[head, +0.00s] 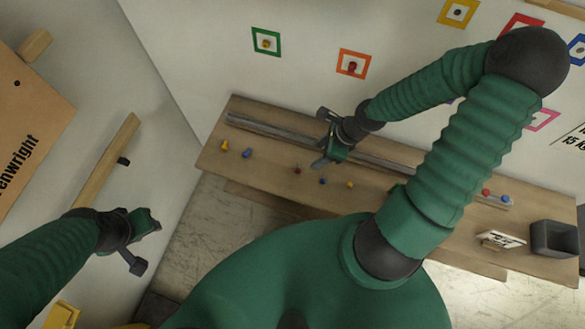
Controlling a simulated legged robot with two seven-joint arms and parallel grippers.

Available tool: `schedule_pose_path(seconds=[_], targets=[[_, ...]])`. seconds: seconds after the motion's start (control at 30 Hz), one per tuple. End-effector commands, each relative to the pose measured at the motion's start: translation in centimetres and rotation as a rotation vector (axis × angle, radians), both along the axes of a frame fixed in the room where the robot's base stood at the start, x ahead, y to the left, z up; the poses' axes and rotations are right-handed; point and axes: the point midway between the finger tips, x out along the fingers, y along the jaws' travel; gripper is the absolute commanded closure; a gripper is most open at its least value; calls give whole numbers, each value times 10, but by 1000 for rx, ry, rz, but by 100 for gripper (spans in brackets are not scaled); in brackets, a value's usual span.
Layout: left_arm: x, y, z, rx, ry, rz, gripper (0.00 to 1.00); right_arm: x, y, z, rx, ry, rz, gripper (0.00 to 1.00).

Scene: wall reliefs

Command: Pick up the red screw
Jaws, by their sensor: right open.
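A small red piece (486,192), possibly the red screw, stands on the wooden bench (210,158) at the right. A small dark reddish piece (297,169) stands nearer the bench's middle; its exact colour and shape are too small to tell. Another red piece (352,67) sits inside an orange square frame on the wall. My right gripper (323,139) is open over the bench's metal rail, above and to the right of the dark reddish piece, with nothing seen between its fingers. My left gripper (146,245) is open and empty at the left, away from the bench.
Yellow (225,145) and blue (247,153) pieces stand at the bench's left end. Another blue piece (323,181) and a yellow one (349,184) stand near the middle. A grey open box (553,238) and a small sign (500,239) occupy the right end.

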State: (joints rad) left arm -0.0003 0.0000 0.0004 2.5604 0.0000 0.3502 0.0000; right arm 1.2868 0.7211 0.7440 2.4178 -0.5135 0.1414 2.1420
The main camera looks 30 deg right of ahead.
Motion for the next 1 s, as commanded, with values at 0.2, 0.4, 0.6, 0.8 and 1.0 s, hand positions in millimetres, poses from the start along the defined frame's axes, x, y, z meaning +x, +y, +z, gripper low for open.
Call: schedule_pose_path(seconds=[0.2, 0.4, 0.6, 0.8, 1.0], targets=[[0, 0, -20, 0, 0, 0, 64, 14, 18, -53, 0, 3, 7, 45], [0, 0, -22, 0, -1, 1, 64, 19, 24, -71, -3, 2, 6, 45], [0, 0, -24, 0, -1, 1, 64, 28, 35, -101, -1, 4, 7, 45], [0, 0, -25, 0, 0, 0, 64, 32, 37, -113, -2, 1, 3, 45], [0, 0, -25, 0, -1, 1, 64, 32, 37, -113, -2, 1, 3, 57]])
